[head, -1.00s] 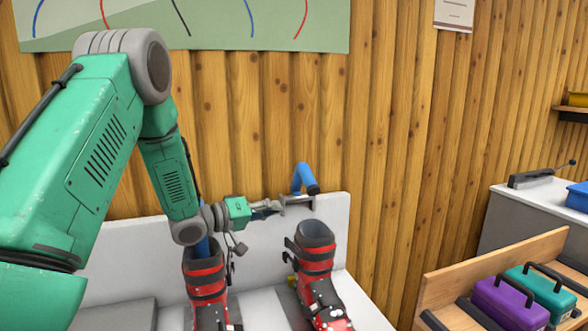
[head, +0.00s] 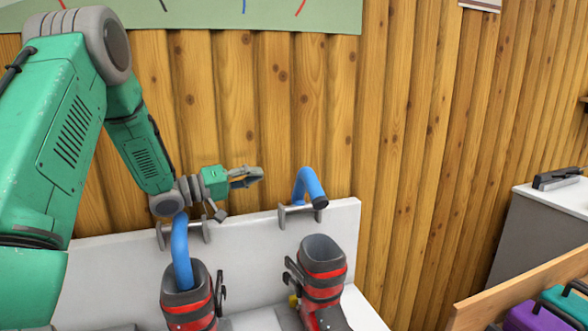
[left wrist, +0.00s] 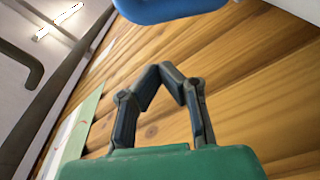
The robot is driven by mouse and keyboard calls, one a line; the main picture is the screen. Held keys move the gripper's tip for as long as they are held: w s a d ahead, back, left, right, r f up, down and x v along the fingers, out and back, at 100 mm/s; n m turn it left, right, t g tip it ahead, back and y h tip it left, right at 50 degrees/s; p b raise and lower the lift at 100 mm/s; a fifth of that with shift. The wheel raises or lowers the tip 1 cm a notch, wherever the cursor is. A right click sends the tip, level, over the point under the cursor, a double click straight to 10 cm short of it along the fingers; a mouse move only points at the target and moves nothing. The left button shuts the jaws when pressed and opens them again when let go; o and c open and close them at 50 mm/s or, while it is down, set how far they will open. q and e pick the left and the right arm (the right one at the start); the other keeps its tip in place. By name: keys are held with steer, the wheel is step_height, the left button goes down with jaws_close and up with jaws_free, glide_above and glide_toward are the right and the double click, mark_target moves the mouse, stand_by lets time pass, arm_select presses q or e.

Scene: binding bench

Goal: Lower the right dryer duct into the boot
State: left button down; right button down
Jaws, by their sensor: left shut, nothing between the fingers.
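The right dryer duct (head: 307,184) is a blue bent tube with a dark end, at a bracket on the white panel's top edge. Its open end hangs above the right boot (head: 322,272), apart from it. That boot is red and black, upright, with an open grey cuff. My left gripper (head: 258,175) is shut and empty, left of the duct and slightly above its end, with a gap between. In the left wrist view its fingers (left wrist: 165,72) meet at the tips, and part of a blue tube shows at the top. My right gripper is not in view.
The left duct (head: 181,250) goes down into the left boot (head: 188,307). The white panel (head: 250,243) stands before a wooden wall (head: 420,120). A wooden-edged bench with purple (head: 535,316) and teal cases is at lower right. A grey counter (head: 545,235) stands behind it.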

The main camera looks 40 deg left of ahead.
arm_select(q)
steer(key=x, duration=1.1)
steer(key=shift+w+a+f, duration=0.15)
steer(key=shift+w+a, duration=0.1)
steer(key=shift+w, duration=0.05)
steer(key=shift+s+d+f, duration=0.2)
steer(key=shift+s+d, duration=0.1)
steer(key=shift+d, duration=0.05)
steer(key=shift+s+d+f, duration=0.15)
steer(key=shift+s+d, duration=0.05)
steer(key=shift+s, duration=0.1)
steer(key=shift+a+f, duration=0.1)
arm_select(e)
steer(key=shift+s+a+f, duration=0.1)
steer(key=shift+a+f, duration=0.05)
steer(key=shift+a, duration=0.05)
arm_select(q)
steer(key=shift+a, duration=0.15)
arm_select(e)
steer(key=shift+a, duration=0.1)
